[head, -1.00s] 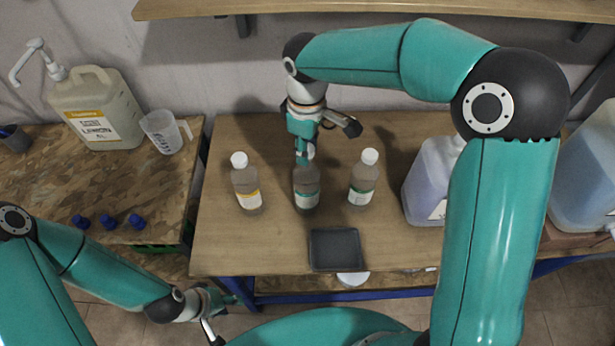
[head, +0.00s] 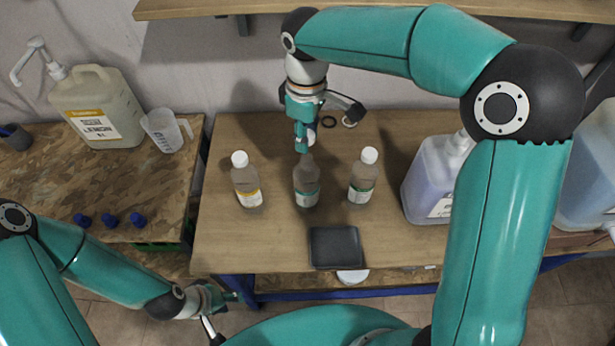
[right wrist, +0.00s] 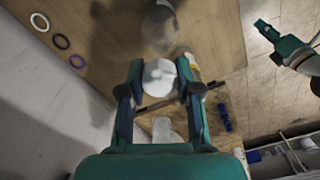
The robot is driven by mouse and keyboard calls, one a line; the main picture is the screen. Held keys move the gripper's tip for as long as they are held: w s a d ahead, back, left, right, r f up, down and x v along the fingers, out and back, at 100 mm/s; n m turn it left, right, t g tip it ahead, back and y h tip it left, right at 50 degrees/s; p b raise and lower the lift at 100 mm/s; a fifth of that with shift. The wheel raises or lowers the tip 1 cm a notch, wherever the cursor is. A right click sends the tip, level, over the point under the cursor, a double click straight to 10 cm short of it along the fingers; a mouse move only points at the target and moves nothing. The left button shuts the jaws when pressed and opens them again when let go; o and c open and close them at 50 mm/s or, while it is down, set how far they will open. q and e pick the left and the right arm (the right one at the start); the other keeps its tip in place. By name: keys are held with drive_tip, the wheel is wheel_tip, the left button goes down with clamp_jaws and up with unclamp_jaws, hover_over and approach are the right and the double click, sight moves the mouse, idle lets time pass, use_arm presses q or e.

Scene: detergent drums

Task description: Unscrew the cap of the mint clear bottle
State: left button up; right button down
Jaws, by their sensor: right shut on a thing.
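Three clear bottles with brownish contents stand upright in a row on the wooden table (head: 225,225). The middle bottle (head: 306,187) has a teal-green label, too small to read, and its narrow neck is bare. My right gripper (head: 303,146) is just above that neck, apart from it. In the right wrist view, its fingers are shut on a white cap (right wrist: 159,77). The left bottle (head: 245,183) has a yellow label and the right bottle (head: 362,180) a green one; both wear white caps. My left gripper (head: 221,314) is open and empty, low in front of the table.
A dark square tray (head: 335,248) lies at the table's front. A lavender jug (head: 428,185) stands right of the bottles. Rings (head: 329,122) lie at the back. On the left bench are blue caps (head: 109,220), a measuring jug (head: 163,132) and a pump canister (head: 97,110).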

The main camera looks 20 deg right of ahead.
drive_tip(key=shift+r, duration=0.45)
drive_tip(key=shift+r, duration=1.05)
drive_tip(key=shift+r, duration=0.1)
drive_tip(key=shift+r, duration=1.95)
